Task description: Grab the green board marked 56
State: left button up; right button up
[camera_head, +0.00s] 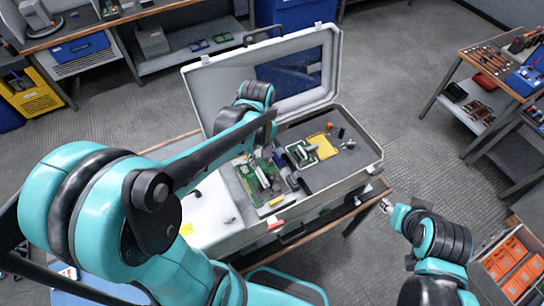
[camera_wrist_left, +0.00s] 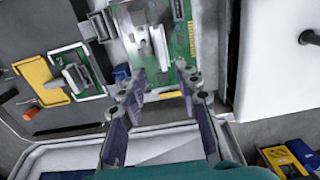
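A large green circuit board (camera_head: 250,180) lies in the left part of the open grey case (camera_head: 345,185). It also shows in the left wrist view (camera_wrist_left: 183,42), with pale metal parts on it. A smaller green board (camera_head: 293,151) sits to its right beside a yellow frame; it shows too in the left wrist view (camera_wrist_left: 88,90). I cannot read 56 on either. My left gripper (camera_wrist_left: 163,82) is open and empty, its fingers apart at the near edge of the large board in that view. My right gripper (camera_head: 387,206) is outside the case at the right, too small to judge.
The case lid (camera_head: 196,84) stands open at the back. A yellow frame (camera_head: 326,145) and small parts lie at the case's right. A white surface (camera_head: 205,215) is at its left. A tool bench (camera_head: 490,62) stands at far right, with open floor between.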

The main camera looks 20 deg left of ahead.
aim_at(262, 175)
pick_arm(q)
jog(key=shift+f, duration=0.2)
jog(key=shift+s+f+b, duration=0.35)
jog(key=shift+s+f, duration=0.3)
jog(key=shift+f, duration=0.15)
jog(key=f, duration=0.1)
jog(key=f+b, duration=0.1)
jog(key=f, duration=0.3)
jog(key=shift+w+d, duration=0.25)
jog(key=shift+d, duration=0.05)
jog(key=shift+s+f, duration=0.1)
jog(key=shift+f, duration=0.1)
pick_arm(e)
jog(key=shift+s+f, duration=0.5)
jog(key=shift+f, duration=0.35)
pick_arm(q)
jog(key=shift+c, duration=0.3)
grip_shut()
